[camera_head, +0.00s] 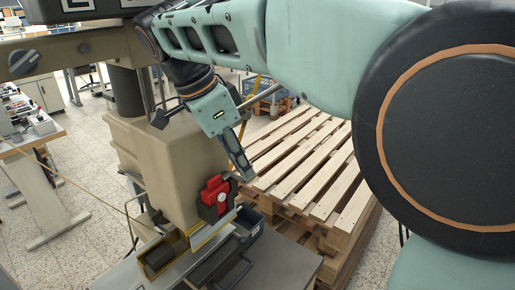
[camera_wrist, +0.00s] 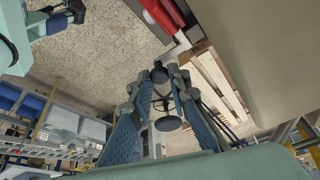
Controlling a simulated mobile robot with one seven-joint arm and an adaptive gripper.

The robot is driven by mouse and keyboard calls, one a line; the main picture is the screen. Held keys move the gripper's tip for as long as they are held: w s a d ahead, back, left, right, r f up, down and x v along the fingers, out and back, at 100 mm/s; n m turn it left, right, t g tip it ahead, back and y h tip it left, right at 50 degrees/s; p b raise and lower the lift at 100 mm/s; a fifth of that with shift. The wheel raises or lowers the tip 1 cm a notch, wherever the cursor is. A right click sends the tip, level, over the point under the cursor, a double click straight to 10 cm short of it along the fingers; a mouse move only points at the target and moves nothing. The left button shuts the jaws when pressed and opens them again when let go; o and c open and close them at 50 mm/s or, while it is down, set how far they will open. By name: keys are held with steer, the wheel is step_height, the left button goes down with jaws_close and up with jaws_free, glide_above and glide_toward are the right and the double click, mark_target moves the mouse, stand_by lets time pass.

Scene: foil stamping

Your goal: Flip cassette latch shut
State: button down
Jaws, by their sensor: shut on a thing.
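A bright red part (camera_head: 215,195) with a pale round detail sits on a dark block at the lower front of the beige machine. It also shows at the top of the wrist view (camera_wrist: 163,14). I cannot tell for sure which part is the cassette latch. My gripper (camera_head: 246,174) points down, just right of and above the red part. The contact at the fingertips is too small to read in the head view.
The beige machine body (camera_head: 170,160) stands left of my gripper. Stacked wooden pallets (camera_head: 310,165) lie to the right. A bench (camera_head: 30,145) stands at far left.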

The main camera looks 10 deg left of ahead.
steer(key=c, duration=2.1)
jaws_free()
